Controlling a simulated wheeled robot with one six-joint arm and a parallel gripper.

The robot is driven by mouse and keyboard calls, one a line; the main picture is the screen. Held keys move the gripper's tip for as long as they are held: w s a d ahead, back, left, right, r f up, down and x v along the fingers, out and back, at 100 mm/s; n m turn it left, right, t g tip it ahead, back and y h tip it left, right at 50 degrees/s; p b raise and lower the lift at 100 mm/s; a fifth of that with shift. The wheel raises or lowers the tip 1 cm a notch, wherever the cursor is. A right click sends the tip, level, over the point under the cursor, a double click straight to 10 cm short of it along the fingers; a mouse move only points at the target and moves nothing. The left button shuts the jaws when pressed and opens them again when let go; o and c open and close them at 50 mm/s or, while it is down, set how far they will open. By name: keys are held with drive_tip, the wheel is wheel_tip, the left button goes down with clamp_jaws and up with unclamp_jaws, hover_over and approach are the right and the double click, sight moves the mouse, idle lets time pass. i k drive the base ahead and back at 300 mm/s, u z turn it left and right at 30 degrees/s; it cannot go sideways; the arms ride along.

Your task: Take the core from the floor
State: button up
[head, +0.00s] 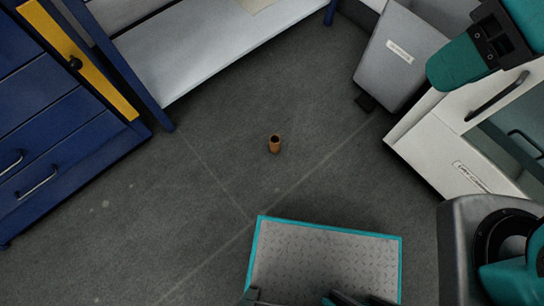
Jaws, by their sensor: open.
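The core (275,146) is a small copper-brown hollow cylinder. It stands upright on the dark grey floor (200,200), near the middle of the head view, with its dark open top showing. Nothing touches it. Teal and black links of my arm show at the upper right and lower right. The fingertips of my gripper cannot be made out in this view.
Blue drawers (62,140) stand at the left. A light bench or shelf (200,55) crosses the top. A grey bin (398,58) and a white cabinet (440,150) stand at the right. The floor around the core is clear.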

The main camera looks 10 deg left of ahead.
sight(274, 139)
drive_tip(key=z, duration=0.55)
drive_tip(key=k, duration=0.1)
drive_tip(key=u, duration=1.25)
drive_tip(key=i, duration=0.4)
drive_tip(key=u, duration=1)
drive_tip(key=i, duration=0.35)
drive_tip(key=z, duration=1.75)
